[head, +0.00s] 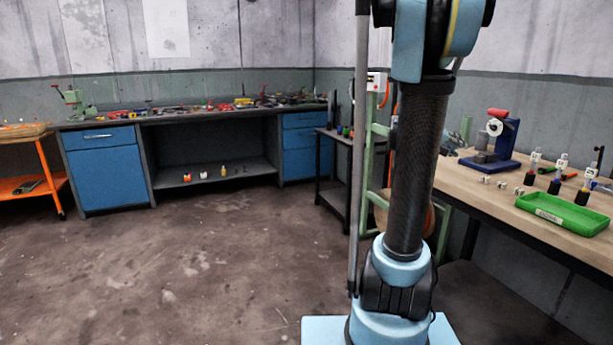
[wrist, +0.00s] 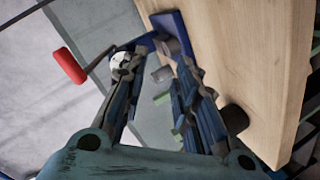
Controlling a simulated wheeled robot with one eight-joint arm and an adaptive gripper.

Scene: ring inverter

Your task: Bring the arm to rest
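My arm (head: 415,160) stands upright in the middle of the head view, with its upper part cut off by the top edge. My gripper is outside the head view. In the wrist view my gripper (wrist: 164,58) shows two dark ribbed fingers with a gap between them, so it is open. Nothing is seen held in it. Beyond the fingertips are the wooden workbench (wrist: 245,50) and a blue device (wrist: 170,24) with a red handle (wrist: 69,66). The fingers hide part of the device, and I cannot tell how far it is from them.
The blue device (head: 496,143) stands on the right-hand workbench (head: 465,185). A green tray (head: 560,212) and several small bottles are also there. A cluttered workbench (head: 190,113) lines the back wall, with an orange cart (head: 48,165) at left. The floor (head: 200,270) at left is clear.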

